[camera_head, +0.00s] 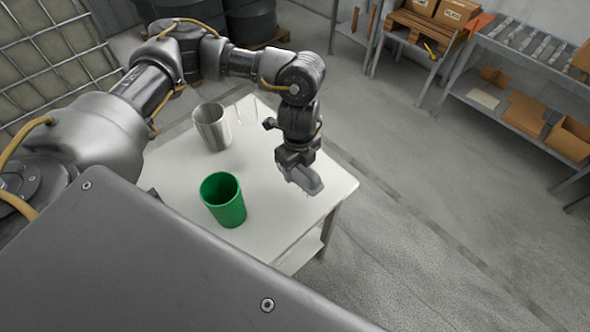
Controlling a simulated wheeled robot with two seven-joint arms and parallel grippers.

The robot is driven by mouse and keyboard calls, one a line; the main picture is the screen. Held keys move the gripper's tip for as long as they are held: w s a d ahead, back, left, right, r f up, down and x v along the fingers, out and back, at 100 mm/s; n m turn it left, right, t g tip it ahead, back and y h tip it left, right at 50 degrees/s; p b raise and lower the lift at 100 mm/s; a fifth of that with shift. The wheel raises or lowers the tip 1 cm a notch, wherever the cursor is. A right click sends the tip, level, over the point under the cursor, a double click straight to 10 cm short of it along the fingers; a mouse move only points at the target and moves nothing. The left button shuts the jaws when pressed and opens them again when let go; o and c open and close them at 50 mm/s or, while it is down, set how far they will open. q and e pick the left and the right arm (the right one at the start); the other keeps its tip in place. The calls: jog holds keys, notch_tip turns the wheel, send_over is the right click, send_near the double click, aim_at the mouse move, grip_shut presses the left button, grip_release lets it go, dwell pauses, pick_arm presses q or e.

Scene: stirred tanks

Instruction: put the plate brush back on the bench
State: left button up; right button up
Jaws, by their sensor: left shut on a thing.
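My left gripper (295,161) reaches in over the right part of the white bench (270,215) and points down. It is shut on a small grey thing, which looks like the plate brush (308,181). The brush is partly hidden by the gripper's fingers. It is at or just above the bench top near the right edge; I cannot tell whether it touches. My right gripper is out of view.
A green cup (224,200) stands at the bench's front, a steel beaker (212,128) behind it, and a clear glass (246,112) near the back. Shelves with cardboard boxes (525,112) stand at the far right. The floor between is clear.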

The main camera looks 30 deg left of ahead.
aim_at(295, 173)
pick_arm(q)
jog(key=shift+w+a+f, duration=0.3)
jog(key=shift+f, duration=0.25)
jog(key=shift+w+a+f, duration=0.25)
jog(key=shift+w+f, duration=0.05)
jog(key=shift+f, duration=0.2)
jog(key=shift+a+f, duration=0.2)
jog(key=shift+w+f+p, duration=0.1)
jog(key=shift+f+p, duration=0.2)
jog(key=shift+f, duration=1.3)
jog(key=shift+f, duration=0.2)
jog(key=o, duration=0.9)
jog(key=shift+o, duration=0.2)
notch_tip(295, 173, up, 12)
jog(key=shift+r+b, duration=0.2)
jog(key=shift+b, duration=0.35)
